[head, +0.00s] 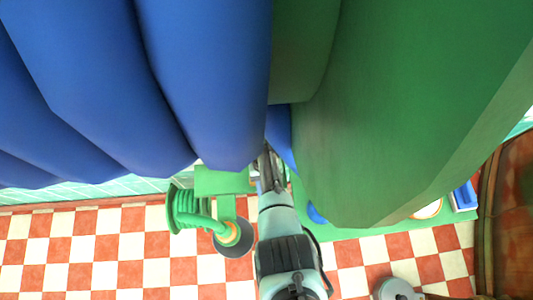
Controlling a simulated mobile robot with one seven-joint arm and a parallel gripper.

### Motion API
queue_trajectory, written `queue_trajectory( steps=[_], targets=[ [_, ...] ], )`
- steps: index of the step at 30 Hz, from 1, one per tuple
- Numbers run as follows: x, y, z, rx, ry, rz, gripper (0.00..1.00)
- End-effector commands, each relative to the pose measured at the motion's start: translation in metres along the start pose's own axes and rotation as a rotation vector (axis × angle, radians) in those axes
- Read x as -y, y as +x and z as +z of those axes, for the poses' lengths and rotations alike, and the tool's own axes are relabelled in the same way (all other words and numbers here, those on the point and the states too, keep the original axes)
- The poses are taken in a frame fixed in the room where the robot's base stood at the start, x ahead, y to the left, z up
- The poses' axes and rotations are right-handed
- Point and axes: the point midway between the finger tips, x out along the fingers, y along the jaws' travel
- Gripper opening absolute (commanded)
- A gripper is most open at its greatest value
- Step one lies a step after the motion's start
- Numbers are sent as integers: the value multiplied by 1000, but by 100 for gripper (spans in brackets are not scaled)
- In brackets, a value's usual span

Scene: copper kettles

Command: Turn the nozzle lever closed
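My gripper (266,172) shows in the head view near the middle, at the far end of my pale green and black arm. It reaches in under large blue and green bodies, and its fingertips are partly hidden. I cannot tell whether it is open or shut, or whether it touches anything. A coiled green hose (187,208) is to the left of my arm. It runs to a round dark grey piece (235,239) with an orange ring, perhaps the nozzle, which is apart from my gripper. I cannot make out a nozzle lever.
Large blue rounded shapes (90,80) fill the upper left, and a big green body (410,100) fills the upper right, both close to my arm. A brown curved object (510,220) stands at the right edge. The orange and white checkered floor (130,245) is open at lower left.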

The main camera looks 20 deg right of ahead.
Motion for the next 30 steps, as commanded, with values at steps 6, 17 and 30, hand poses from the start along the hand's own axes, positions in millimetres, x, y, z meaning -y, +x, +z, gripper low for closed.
queue_trajectory(
  steps=[6,17,30],
  targets=[
    [-1,0,0,-1,-5,6,0],
    [-1,0,0,-1,-2,4,65],
    [-1,-36,14,-3,-1,3,65]
  ],
)
